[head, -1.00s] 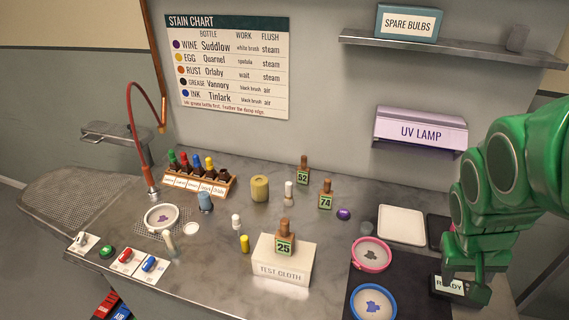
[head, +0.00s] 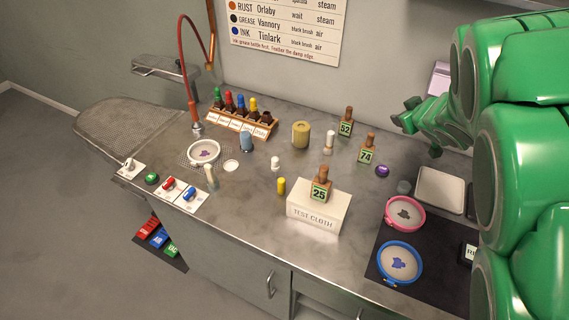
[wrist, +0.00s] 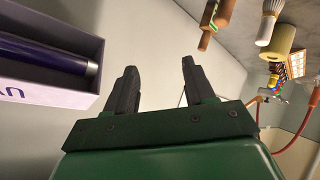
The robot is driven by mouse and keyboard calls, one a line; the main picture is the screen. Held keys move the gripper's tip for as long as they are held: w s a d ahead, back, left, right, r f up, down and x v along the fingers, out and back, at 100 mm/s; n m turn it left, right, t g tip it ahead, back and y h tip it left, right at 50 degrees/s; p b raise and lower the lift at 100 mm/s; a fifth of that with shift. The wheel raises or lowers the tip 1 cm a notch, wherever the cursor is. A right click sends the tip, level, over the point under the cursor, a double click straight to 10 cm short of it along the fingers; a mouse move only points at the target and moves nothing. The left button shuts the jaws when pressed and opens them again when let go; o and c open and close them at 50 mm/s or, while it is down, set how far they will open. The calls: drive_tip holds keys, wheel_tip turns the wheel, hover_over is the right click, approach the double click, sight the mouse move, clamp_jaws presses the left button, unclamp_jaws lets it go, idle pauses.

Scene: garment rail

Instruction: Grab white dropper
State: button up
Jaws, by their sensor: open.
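A small white piece (head: 275,163), which looks like the white dropper, stands on the counter in the head view, left of the test cloth box and behind a small yellow piece (head: 281,186). It is too small to make out in detail. My gripper (head: 405,112) is in the air at the upper right, well right of the white piece and apart from it. In the wrist view my gripper (wrist: 158,66) is open with nothing between its fingers. I cannot make out the white piece in the wrist view.
The bottle rack (head: 241,122) stands at the back left. Stamps 52 (head: 346,122) and 74 (head: 367,149) and a white-topped brush (head: 329,142) stand between the white piece and my gripper. The test cloth box (head: 318,213) carries stamp 25. The UV lamp (wrist: 50,65) is close to my gripper.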

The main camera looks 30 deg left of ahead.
drive_tip(key=s+a+f+n+g+y, duration=0.1)
drive_tip(key=a+f+n+g+y, duration=0.15)
drive_tip(key=a, duration=0.55)
drive_tip(key=n+g+y, duration=0.6)
drive_tip(key=g, duration=0.4)
approach(274, 161)
drive_tip(key=w+x, duration=0.1)
drive_tip(key=x, duration=0.4)
drive_tip(key=shift+w+a+f+m+t, duration=0.15)
drive_tip(key=shift+a+f, duration=0.1)
drive_tip(key=shift+a, duration=0.25)
drive_tip(key=shift+s+a+f+m+t, duration=0.1)
drive_tip(key=shift+a+f, duration=0.15)
drive_tip(key=shift+a, duration=0.25)
drive_tip(key=shift+s+f+x, duration=0.1)
drive_tip(key=shift+f+x, duration=0.05)
drive_tip(key=shift+x, duration=0.8)
drive_tip(key=shift+s+f+x, duration=0.1)
drive_tip(key=shift+x, duration=0.9)
drive_tip(key=shift+a+f, duration=0.25)
drive_tip(key=shift+a, duration=0.2)
clamp_jaws()
